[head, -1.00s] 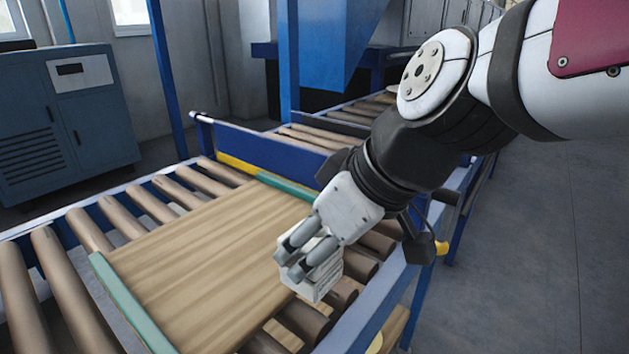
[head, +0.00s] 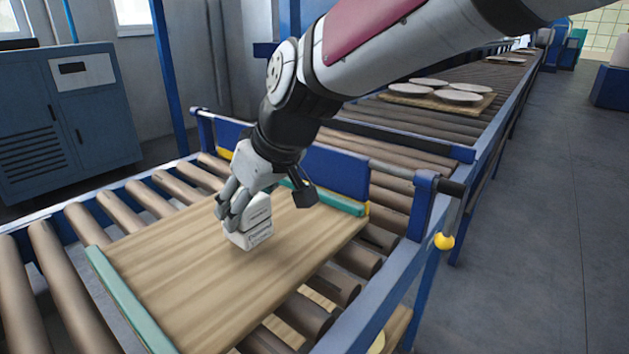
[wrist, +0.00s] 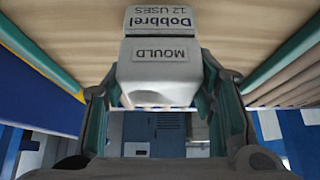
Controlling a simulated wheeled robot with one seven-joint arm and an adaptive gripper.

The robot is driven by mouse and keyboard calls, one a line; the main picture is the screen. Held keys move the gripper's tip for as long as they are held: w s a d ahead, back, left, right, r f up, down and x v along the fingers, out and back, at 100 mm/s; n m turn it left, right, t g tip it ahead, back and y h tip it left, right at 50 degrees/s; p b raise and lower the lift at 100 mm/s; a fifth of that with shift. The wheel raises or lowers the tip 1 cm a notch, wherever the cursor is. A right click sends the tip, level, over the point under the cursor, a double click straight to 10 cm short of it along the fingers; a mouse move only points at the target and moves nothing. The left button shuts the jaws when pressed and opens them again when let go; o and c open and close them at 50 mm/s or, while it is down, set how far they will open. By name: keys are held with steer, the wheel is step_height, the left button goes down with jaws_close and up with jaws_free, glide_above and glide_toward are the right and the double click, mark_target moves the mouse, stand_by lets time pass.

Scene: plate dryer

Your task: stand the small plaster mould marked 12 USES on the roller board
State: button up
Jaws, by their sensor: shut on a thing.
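The small white plaster mould (head: 252,232) is at the middle of the wooden roller board (head: 165,270) in the head view. My gripper (head: 232,215) is shut on the mould from above and behind. In the wrist view the mould (wrist: 160,70) sits between my two fingers (wrist: 165,105), with labels reading "Dobbrel 12 USES" and "MOULD", upside down in that picture. The mould's base is at or very close to the board; I cannot tell whether it touches. Part of its far side is hidden by my fingers.
Green strips (head: 125,300) edge the board at its near-left and far ends. Rollers (head: 95,230) lie around it, with a blue frame rail (head: 385,290) on the right. A blue barrier (head: 335,172) stands behind. Round plates (head: 458,97) lie on another board farther back. Bare board surrounds the mould.

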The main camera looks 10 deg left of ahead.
steer(key=shift+f, duration=0.95)
steer(key=shift+b, duration=0.3)
steer(key=shift+f, duration=0.2)
steer(key=o, duration=1.4)
steer(key=shift+r, duration=0.15)
